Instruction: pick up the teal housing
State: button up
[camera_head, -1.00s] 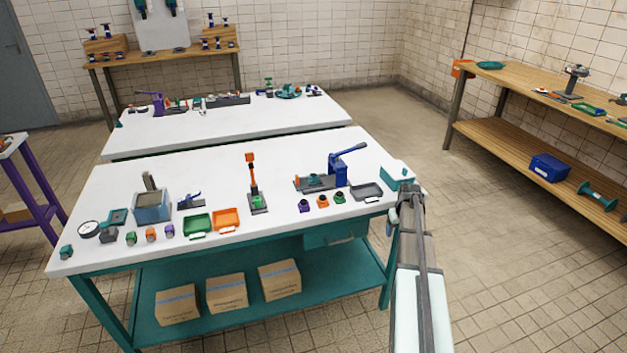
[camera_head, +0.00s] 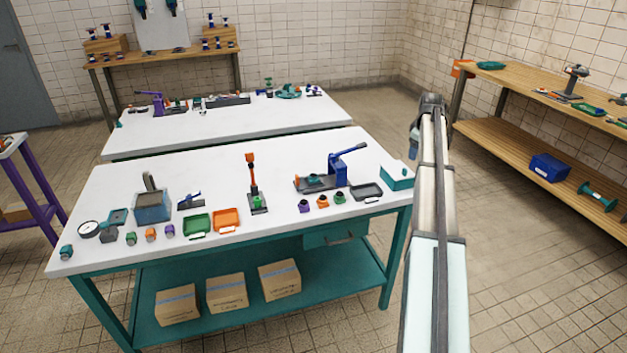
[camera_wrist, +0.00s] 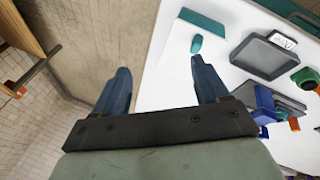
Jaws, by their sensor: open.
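A small rounded teal piece (camera_wrist: 196,44), possibly the teal housing, lies on the white table next to a teal box in the wrist view. I cannot make it out for certain in the head view. Another teal piece (camera_head: 315,180) sits at the base of the blue press. My gripper (camera_head: 415,140) is above and beyond the table's right end. In the wrist view my gripper (camera_wrist: 163,80) is open and empty, its two blue fingers wide apart. The table edge runs between the fingers, and the small teal piece is past the right finger's tip.
The teal box (camera_head: 398,182) stands at the table's right corner, beside a grey tray (camera_head: 367,192). The blue press (camera_head: 338,170) is left of them. Several small housings, including an orange one (camera_head: 323,201), line the front edge. Open floor lies right of the table.

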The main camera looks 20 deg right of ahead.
jog(key=w+a+n+g+y, duration=0.1)
jog(key=w+a+n, duration=0.3)
jog(key=a, duration=0.4)
jog(key=w+a+n+g+y, duration=0.1)
jog(key=w+a+n, duration=0.35)
jog(key=a, duration=0.45)
jog(key=r+n+g, duration=0.2)
jog(key=n, duration=0.6)
send_over(314, 175)
jog(key=shift+n, duration=0.25)
notch_tip(314, 175, down, 8)
jog(key=shift+s+r, duration=0.1)
jog(key=shift+f, duration=3.05)
jog(key=c, duration=1.1)
